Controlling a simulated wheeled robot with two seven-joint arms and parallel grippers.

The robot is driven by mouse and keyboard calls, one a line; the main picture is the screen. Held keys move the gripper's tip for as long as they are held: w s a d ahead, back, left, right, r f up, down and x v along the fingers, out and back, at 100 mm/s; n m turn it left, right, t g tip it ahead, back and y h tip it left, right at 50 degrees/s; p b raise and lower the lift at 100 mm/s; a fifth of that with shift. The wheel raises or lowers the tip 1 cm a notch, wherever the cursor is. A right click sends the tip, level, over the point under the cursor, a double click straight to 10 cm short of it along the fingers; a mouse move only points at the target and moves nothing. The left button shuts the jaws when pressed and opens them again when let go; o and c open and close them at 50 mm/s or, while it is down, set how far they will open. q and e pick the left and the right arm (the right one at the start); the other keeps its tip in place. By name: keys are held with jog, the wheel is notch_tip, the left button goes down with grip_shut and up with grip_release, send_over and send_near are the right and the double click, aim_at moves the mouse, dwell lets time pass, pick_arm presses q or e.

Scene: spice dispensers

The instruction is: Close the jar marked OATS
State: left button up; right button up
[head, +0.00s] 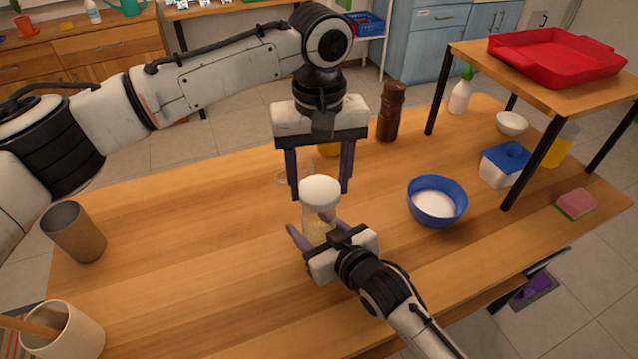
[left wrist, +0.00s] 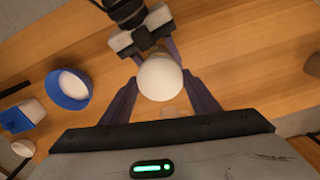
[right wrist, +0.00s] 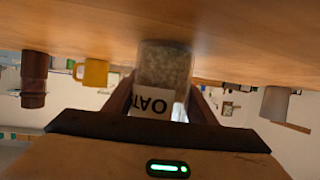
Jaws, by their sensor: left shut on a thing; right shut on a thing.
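The OATS jar (head: 317,231) is a clear jar of pale flakes, standing near the table's middle. Its OATS label (right wrist: 152,102) shows upside down in the right wrist view. My right gripper (head: 314,226) is shut on the jar's body from the front. A round white lid (head: 320,189) is at the jar's mouth; it fills the middle of the left wrist view (left wrist: 160,78). My left gripper (head: 321,190) points down from above, shut on the lid with a finger on each side. The lid hides the jar's rim, so I cannot tell whether it is fully seated.
A blue bowl (head: 437,203) of white powder and a blue-lidded tub (head: 503,165) stand to the right. A brown grinder (head: 391,111) and a yellow mug (right wrist: 92,73) stand behind. A metal cup (head: 75,232) is at left.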

aim_at(315, 226)
pick_arm(q)
jog(key=shift+f, duration=0.5)
jog(key=shift+f, duration=0.9)
jog(key=shift+f, duration=0.55)
